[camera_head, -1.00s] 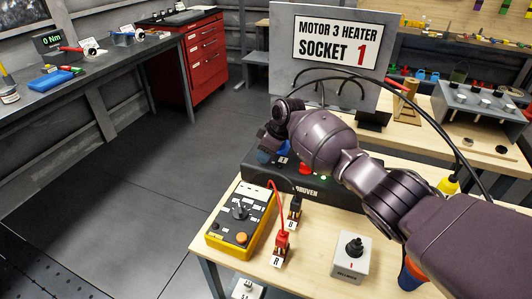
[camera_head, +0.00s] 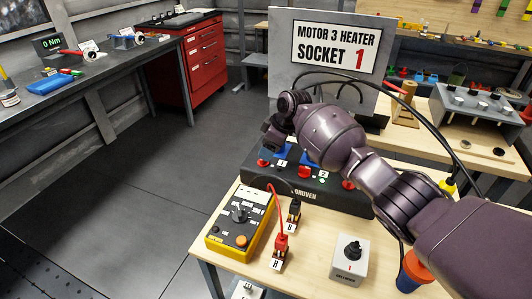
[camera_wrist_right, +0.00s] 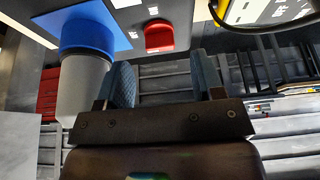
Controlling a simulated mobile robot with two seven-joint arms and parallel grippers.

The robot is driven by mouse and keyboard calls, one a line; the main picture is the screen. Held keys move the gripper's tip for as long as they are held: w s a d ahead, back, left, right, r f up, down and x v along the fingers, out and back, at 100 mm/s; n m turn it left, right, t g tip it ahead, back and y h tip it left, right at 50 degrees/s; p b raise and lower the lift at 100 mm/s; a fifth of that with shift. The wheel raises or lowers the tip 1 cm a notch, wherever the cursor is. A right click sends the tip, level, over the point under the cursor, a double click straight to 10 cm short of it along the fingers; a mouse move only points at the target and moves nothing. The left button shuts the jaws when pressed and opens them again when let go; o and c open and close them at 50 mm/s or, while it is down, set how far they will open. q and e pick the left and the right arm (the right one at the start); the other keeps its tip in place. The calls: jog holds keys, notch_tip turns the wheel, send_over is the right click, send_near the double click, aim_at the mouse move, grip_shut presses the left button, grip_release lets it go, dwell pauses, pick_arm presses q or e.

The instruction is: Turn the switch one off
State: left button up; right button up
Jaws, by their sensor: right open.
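The black DRUVEN box (camera_head: 330,193) stands on the wooden bench with labels 1 (camera_head: 282,162) and 2. A red switch (camera_head: 264,162) sits at its left end near label 1. More red switches (camera_head: 304,171) lie further right. My right gripper (camera_head: 271,140) is above the box's left end, its fingertips small and partly hidden in the head view. In the right wrist view its two blue-padded fingers (camera_wrist_right: 165,82) are apart, with nothing between them. A red switch (camera_wrist_right: 159,37) lies beyond them, and a blue socket with a grey plug (camera_wrist_right: 84,85) is at left. My left gripper is out of view.
A yellow meter (camera_head: 240,222) with a red lead, black and red plugs (camera_head: 281,250) and a white box with a black knob (camera_head: 350,259) stand in front. A SOCKET 1 sign (camera_head: 326,55) stands behind. Black cables arch over my right arm.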

jog(key=v, duration=0.6)
jog(key=shift+d+r, duration=0.2)
jog(key=shift+r, duration=0.1)
jog(key=shift+s, duration=0.1)
